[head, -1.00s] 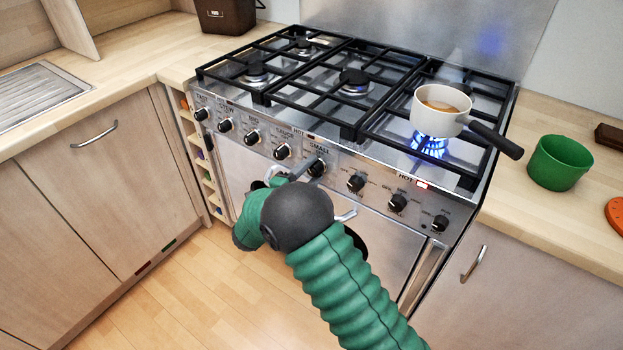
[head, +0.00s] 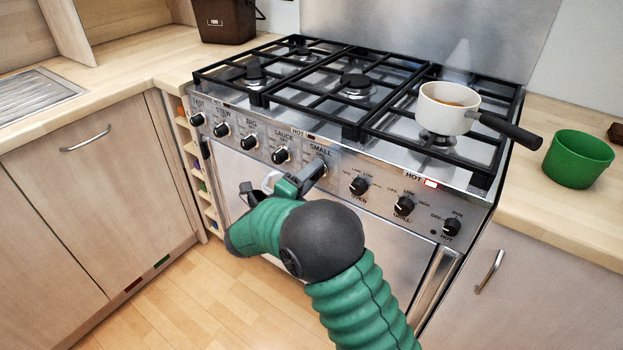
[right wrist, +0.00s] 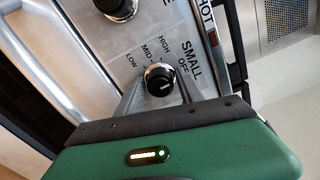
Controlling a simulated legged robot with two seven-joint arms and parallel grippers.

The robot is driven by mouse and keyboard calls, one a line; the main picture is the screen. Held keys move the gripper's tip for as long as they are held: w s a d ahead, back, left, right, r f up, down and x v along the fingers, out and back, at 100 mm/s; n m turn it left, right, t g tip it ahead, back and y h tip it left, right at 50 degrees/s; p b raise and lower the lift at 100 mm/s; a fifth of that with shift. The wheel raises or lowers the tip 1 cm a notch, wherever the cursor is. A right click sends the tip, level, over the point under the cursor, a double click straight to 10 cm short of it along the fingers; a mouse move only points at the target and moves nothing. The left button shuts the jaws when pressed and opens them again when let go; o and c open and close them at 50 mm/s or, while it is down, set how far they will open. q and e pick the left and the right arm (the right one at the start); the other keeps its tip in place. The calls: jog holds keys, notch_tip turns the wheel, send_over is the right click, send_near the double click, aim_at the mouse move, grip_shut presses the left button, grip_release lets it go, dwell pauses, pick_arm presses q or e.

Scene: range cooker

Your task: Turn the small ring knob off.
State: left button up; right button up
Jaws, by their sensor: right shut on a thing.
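The small ring knob is a black round knob on a chrome base. It shows in the right wrist view (right wrist: 159,79) beside the labels SMALL, OFF, HIGH, MID and LOW, with a short pale mark on its face. My right gripper (head: 311,174) reaches the panel under the SMALL label in the head view, and its fingers largely hide the knob there. In the right wrist view the fingers lie on both sides of the knob, shut on it. No flame shows at the burner (head: 437,139) under the white pan (head: 447,112). My left gripper is not in view.
Other black knobs line the panel, with the sauce knob (head: 281,155) to the left and the oven knob (head: 359,186) to the right. The pan's black handle (head: 512,131) sticks out over the right edge. A green pot (head: 577,160) stands on the right counter.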

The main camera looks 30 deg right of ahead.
jog(key=shift+s+a+f, duration=0.1)
jog(key=shift+f, duration=0.25)
jog(key=o, duration=1)
jog(key=shift+o, duration=0.8)
jog(key=shift+r, duration=0.15)
jog(key=p+v, duration=0.3)
jog(key=v, duration=1.3)
jog(key=shift+a, duration=0.45)
